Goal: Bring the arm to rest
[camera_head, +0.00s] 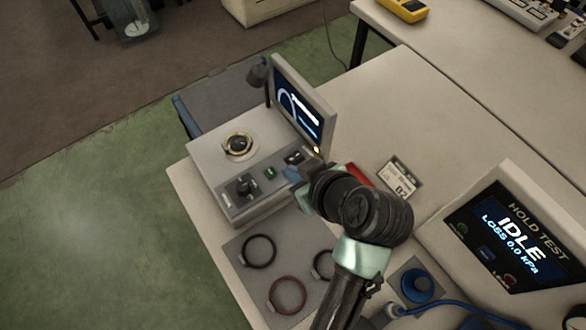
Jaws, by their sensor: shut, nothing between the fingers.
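My arm rises from the bottom of the head view, with black links and pale green bands. My gripper (301,174) is at its far end, by the right edge of the grey bench device (225,178) and its control panel. The fingers are small and partly hidden by my own wrist, but they appear shut and hold nothing. I cannot tell whether they touch the device. A round part with a yellow ring (238,145) sits on top of the device.
A screen (299,107) stands behind the device. A grey mat (243,283) holds black and reddish-brown rings. A blue knob-like part (416,285), a cable and a hold-test unit (512,235) reading IDLE are at right. A label card (398,180) lies behind my arm. Bare table lies behind.

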